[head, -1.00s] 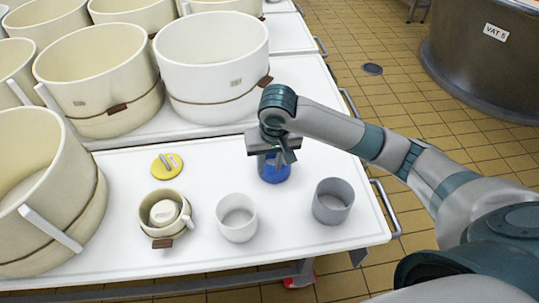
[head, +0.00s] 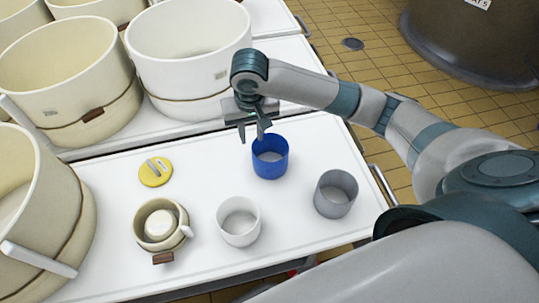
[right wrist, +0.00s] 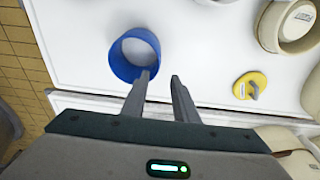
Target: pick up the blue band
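The blue band (head: 270,169) is an open ring standing upright on the white table, behind the white cup (head: 239,236) and the grey cup (head: 335,202). My right gripper (head: 254,136) is above the table just behind and left of the band, with its fingers pointing down. In the right wrist view its two fingers (right wrist: 160,82) are apart with nothing between them. There, one fingertip overlaps the edge of the band (right wrist: 120,68); I cannot tell whether they touch. My left gripper is not in view.
A yellow disc (head: 154,177) with a grey handle lies left of the band. A small cream tub (head: 146,238) with a white piece inside stands front left. Large cream tubs (head: 190,70) stand behind. The table (head: 205,180) is clear between the disc and the band.

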